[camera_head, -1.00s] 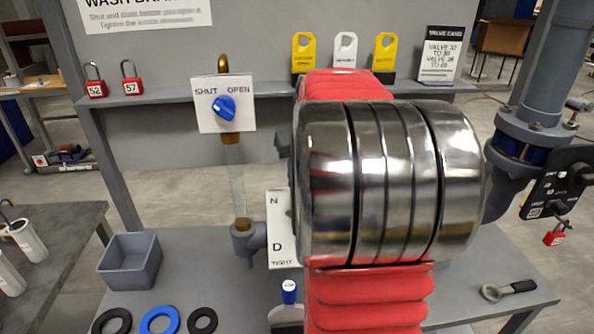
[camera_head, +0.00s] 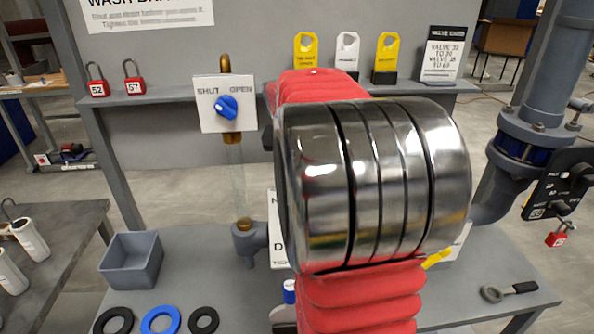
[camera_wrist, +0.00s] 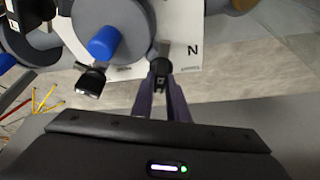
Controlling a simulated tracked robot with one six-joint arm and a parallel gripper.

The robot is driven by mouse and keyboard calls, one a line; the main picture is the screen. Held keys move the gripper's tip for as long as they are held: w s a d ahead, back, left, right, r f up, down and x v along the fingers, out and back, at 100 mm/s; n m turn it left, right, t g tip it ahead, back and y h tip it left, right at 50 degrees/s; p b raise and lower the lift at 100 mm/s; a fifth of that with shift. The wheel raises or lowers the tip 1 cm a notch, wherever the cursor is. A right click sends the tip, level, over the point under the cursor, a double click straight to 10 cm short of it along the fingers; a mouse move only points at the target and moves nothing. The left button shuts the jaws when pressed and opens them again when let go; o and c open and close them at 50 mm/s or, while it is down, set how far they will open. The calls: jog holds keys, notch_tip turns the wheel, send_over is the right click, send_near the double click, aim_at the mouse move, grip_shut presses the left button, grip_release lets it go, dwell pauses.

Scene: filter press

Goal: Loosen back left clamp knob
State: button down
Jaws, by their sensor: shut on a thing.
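In the wrist view my gripper (camera_wrist: 161,84) has its two dark fingers closed together on a small dark clamp knob (camera_wrist: 161,66), mostly hidden between the fingertips. It sits at the edge of a grey round housing (camera_wrist: 118,18), in front of a white plate marked N (camera_wrist: 190,40). Another black knob (camera_wrist: 91,80) with a shiny end is to the left, below a blue rounded handle (camera_wrist: 105,43). I cannot tell from the picture which clamp is held. In the head view my red and steel arm hides the gripper and most of the filter housing.
A blue valve handle (camera_head: 226,107) is on the SHUT/OPEN plate (camera_head: 209,124). A grey bin (camera_head: 131,261) and a blue ring (camera_head: 160,321) among black rings are on the bench at left. A grey pipe (camera_head: 541,75) stands at right.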

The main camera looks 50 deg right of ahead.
jog(key=shift+m, duration=0.3)
jog(key=c, duration=1.7)
grip_release()
notch_tip(320, 180, up, 10)
jog(key=shift+f, duration=0.1)
